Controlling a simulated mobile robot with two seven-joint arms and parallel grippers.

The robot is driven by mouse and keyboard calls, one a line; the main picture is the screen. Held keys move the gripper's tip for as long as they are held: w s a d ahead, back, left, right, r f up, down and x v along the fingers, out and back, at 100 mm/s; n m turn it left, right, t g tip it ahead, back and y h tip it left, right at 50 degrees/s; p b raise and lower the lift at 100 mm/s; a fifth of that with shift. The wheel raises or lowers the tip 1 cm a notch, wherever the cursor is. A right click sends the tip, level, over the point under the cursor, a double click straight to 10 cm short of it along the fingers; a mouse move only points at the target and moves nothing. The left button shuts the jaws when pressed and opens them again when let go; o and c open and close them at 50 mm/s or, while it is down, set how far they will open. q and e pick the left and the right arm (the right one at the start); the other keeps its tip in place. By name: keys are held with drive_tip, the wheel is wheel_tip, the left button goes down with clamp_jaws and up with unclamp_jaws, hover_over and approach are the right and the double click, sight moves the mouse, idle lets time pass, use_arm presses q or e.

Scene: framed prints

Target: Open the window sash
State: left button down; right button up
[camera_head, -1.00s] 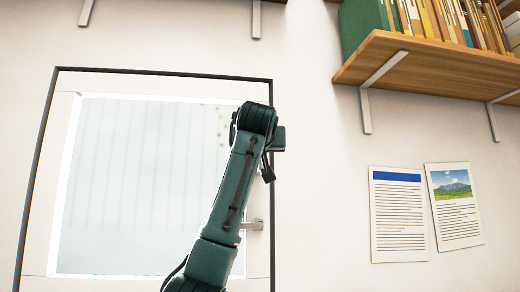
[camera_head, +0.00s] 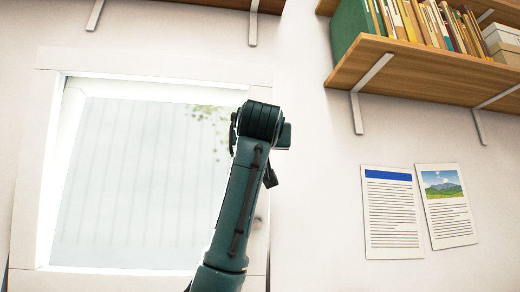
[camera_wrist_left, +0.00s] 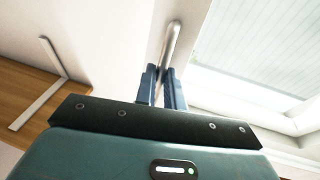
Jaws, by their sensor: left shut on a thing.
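The window sash (camera_head: 45,130), with a white frame and pale glass, fills the left of the head view. It covers most of the dark surround, which shows only low at both sides, so the sash stands out from the wall at its top. It also shows at the right of the left wrist view (camera_wrist_left: 222,97). My left gripper (camera_wrist_left: 161,85) is shut on the silver window handle (camera_wrist_left: 173,42), with a blue finger on each side. My right gripper is in neither view.
A wooden shelf (camera_head: 420,78) with books and boxes hangs at the upper right on metal brackets. Two printed sheets, one with a blue band (camera_head: 391,212) and one with a landscape (camera_head: 446,206), are on the wall below. The wall between window and sheets is bare.

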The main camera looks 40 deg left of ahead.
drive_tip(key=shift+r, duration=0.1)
use_arm(q)
drive_tip(key=c, duration=1.5)
unclamp_jaws()
